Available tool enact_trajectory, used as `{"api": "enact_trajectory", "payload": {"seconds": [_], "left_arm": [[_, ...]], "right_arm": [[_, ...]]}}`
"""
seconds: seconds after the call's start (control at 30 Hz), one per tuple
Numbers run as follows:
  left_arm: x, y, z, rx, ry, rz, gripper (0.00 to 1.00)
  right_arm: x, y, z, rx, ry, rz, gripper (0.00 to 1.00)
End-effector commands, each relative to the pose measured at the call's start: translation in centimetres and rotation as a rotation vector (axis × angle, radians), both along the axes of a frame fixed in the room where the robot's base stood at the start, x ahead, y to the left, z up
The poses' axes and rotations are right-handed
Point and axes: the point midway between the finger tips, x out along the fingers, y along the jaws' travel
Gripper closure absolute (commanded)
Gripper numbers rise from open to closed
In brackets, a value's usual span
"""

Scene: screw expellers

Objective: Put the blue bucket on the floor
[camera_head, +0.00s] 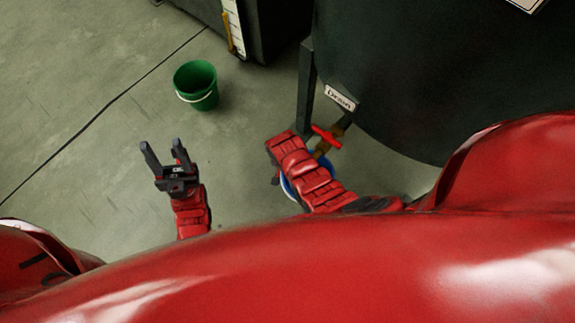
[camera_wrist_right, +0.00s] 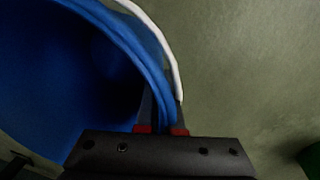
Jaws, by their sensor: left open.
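The blue bucket (camera_head: 289,187) is below the drain valve, mostly hidden under my right arm in the head view. In the right wrist view the blue bucket (camera_wrist_right: 60,60) fills the left side, with its white handle along the rim. My right gripper (camera_wrist_right: 162,118) is shut on the bucket's rim, one finger on each side of the wall. In the head view it is hidden by its own arm. I cannot tell whether the bucket's base touches the floor. My left gripper (camera_head: 163,152) is open and empty over bare floor, left of the bucket.
A green bucket (camera_head: 196,85) with a white handle stands on the floor farther back. A large dark tank (camera_head: 430,70) with a drain label (camera_head: 341,98) and a red-handled valve (camera_head: 326,137) is at the right. The floor (camera_head: 90,120) at the left is clear.

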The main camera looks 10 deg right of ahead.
Motion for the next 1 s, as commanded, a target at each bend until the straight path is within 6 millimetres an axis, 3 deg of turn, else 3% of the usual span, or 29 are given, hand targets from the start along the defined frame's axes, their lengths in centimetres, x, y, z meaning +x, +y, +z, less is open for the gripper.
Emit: {"api": "enact_trajectory", "payload": {"seconds": [0.03, 0.37, 0.4, 0.53, 0.83, 1.0], "left_arm": [[-0.1, 0.0, -0.6, 0.004, -0.003, 0.0, 0.5], [-0.1, 0.0, -0.5, 0.005, -0.006, 0.001, 0.5], [-0.1, 0.0, -0.4, 0.005, -0.006, 0.001, 0.5], [-0.1, 0.0, -0.3, 0.005, -0.006, 0.001, 0.5], [-0.1, 0.0, -0.2, 0.004, -0.006, 0.001, 0.5], [0.0, 0.0, 0.6, -0.005, 0.001, 0.001, 0.5]], "right_arm": [[0.1, 0.0, -0.8, 0.0, -0.001, 0.0, 1.0], [0.1, 0.0, -0.9, -0.001, -0.001, -0.001, 1.0], [0.1, 0.0, -0.8, -0.001, -0.001, -0.001, 0.89], [0.0, 0.0, -0.8, -0.001, -0.001, -0.001, 0.66], [0.0, 0.0, -0.6, -0.001, -0.001, -0.001, 0.66], [0.0, 0.1, 1.2, -0.001, 0.001, 0.0, 0.66]]}}
